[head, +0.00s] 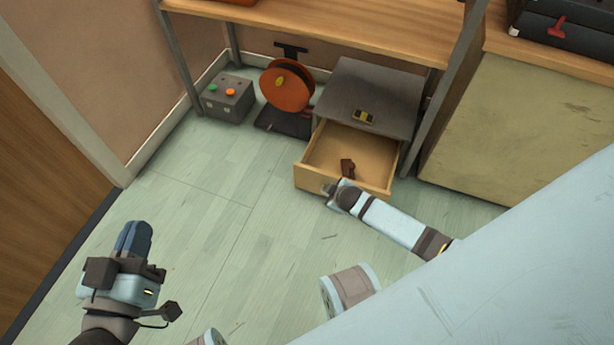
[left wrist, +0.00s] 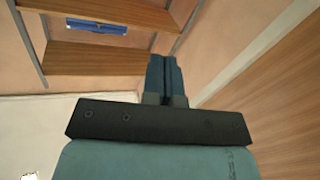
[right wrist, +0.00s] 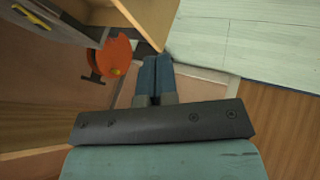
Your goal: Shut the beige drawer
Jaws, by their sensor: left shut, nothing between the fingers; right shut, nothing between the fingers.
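The beige drawer (head: 312,178) stands pulled out of a grey cabinet (head: 365,90) under the shelf in the head view. A small dark brown object (head: 347,167) lies in it. My right arm reaches in from the right, and its wrist end is close in front of the drawer's front panel; contact cannot be told. In the right wrist view my right gripper (right wrist: 157,76) is shut and empty, its tips close to the drawer's beige panel (right wrist: 146,20). My left gripper (head: 134,238) is shut and empty, over the floor at lower left, far from the drawer.
A grey box with coloured buttons (head: 228,98) and an orange reel (head: 286,86) stand left of the cabinet. A shelf leg (head: 430,110) and a greenish panel (head: 520,130) are to the right. The floor at left is clear.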

